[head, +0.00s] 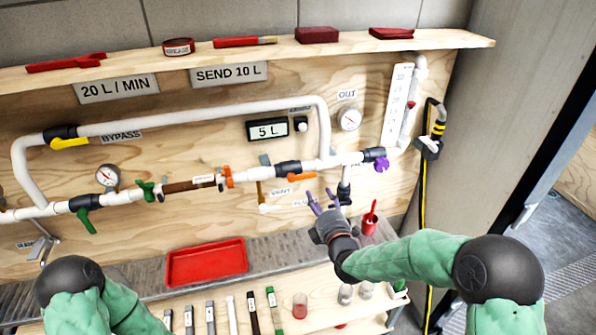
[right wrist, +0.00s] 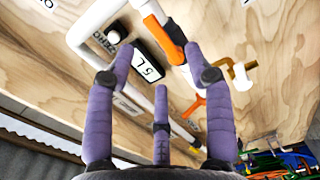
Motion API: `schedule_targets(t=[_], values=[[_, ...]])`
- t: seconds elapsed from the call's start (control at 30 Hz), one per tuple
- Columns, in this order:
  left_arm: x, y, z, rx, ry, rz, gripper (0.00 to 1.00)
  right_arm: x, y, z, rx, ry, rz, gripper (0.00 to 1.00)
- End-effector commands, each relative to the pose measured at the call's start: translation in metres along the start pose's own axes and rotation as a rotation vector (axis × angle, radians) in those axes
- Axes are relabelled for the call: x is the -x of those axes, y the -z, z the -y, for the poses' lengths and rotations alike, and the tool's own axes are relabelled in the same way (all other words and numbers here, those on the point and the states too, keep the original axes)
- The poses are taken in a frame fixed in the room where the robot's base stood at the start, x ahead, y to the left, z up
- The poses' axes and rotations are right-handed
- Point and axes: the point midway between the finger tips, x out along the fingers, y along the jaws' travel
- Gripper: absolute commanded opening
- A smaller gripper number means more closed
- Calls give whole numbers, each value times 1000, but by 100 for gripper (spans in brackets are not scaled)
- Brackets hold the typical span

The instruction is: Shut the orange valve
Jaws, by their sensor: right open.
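The orange valve has a black body on the white pipe and an orange lever (head: 301,178), right of centre in the head view. The lever lies roughly along the pipe, just below it. In the right wrist view the orange lever (right wrist: 152,28) shows at the top, beside the black body. My right gripper (head: 323,203) is open and empty, with its purple fingers pointing up, below and slightly right of the lever. In the right wrist view its fingers (right wrist: 158,60) are spread, with the lever beyond the tips. I see no contact. My left gripper is out of view.
A purple-handled valve (head: 381,164) is to the right on the pipe. A brass drain branch (head: 262,192) hangs left of the lever. A red tray (head: 206,263) and several tools lie below.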

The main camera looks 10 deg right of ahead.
Motion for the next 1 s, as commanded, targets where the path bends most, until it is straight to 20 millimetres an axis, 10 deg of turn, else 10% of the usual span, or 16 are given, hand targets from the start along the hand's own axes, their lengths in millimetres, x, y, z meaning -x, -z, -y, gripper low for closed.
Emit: schedule_targets(t=[1.0], values=[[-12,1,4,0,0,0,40,-108,-1,-10,30,-21,3,53]])
